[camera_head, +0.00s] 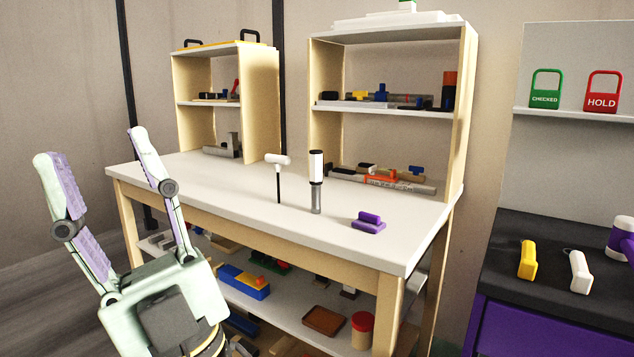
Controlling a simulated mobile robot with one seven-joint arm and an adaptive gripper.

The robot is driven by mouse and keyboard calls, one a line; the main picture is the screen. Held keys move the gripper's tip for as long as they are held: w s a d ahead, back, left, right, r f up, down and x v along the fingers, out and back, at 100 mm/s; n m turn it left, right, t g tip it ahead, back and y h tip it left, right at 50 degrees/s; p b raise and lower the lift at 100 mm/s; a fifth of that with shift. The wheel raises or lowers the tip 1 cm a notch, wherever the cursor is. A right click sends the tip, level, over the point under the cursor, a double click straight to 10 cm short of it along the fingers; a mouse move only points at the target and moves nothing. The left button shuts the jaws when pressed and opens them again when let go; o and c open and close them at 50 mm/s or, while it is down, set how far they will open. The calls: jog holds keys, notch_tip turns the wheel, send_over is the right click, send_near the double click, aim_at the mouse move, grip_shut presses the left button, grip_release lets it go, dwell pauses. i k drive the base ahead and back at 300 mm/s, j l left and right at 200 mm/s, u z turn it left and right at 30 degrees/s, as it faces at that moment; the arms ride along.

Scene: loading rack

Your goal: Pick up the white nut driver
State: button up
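On the white tabletop of the wooden bench (225,195) stand two white-handled tools. One is upright, with a white cylindrical handle, a black band and a grey lower shaft (316,182); it looks most like the white nut driver. To its left is a white T-handle tool (278,162) with a thin black shaft. My gripper (90,147) is at the left of the view, its fingers pointing up and spread wide. It is open and empty, apart from both tools and well to their left.
A purple block-like object (368,222) lies right of the tools. Wooden shelf units (465,110) stand at the bench's back, holding tools. A lower shelf (285,307) holds bins and a red-lidded jar (361,330). A dark-topped purple cabinet (550,330) stands at right. The bench's front left is clear.

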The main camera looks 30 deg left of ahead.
aim_at(316, 156)
jog(key=i+j, duration=0.1)
jog(key=j, duration=0.2)
jog(key=i+j, duration=0.1)
jog(key=j, duration=0.25)
jog(key=i+j, duration=0.1)
jog(key=j, duration=0.2)
jog(key=i+j, duration=0.1)
jog(key=j, duration=0.2)
jog(key=u, duration=0.05)
